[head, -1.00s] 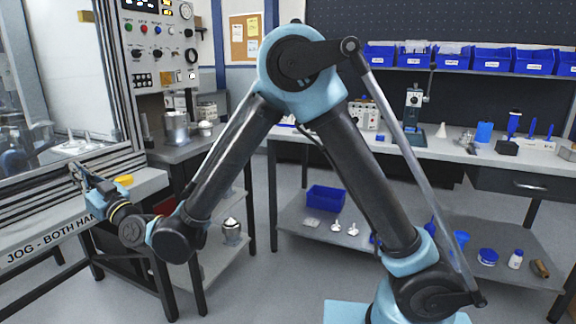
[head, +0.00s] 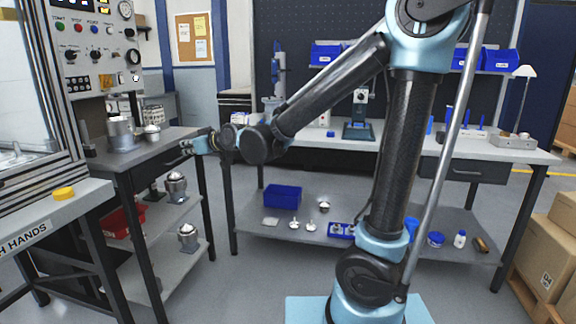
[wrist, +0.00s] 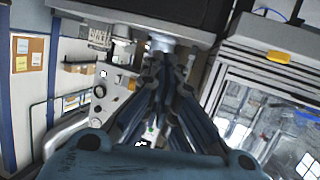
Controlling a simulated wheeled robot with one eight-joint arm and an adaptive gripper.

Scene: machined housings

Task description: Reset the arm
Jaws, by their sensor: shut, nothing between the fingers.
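My gripper (head: 186,148) is at the end of my raised arm, left of centre in the head view, in front of the grey side table (head: 150,150). It is small and partly dark there. In the wrist view my gripper (wrist: 160,65) has its fingers drawn together, with nothing held. Behind the fingertips in the wrist view is a blurred pale metal part; I cannot tell how far it is from them.
Metal housings (head: 121,134) stand on the side table near my gripper. A yellow object (head: 63,193) lies on the machine's front ledge. A workbench (head: 400,143) with a lower shelf stands behind my arm. Cardboard boxes (head: 545,255) are at the right. Grey floor is open between them.

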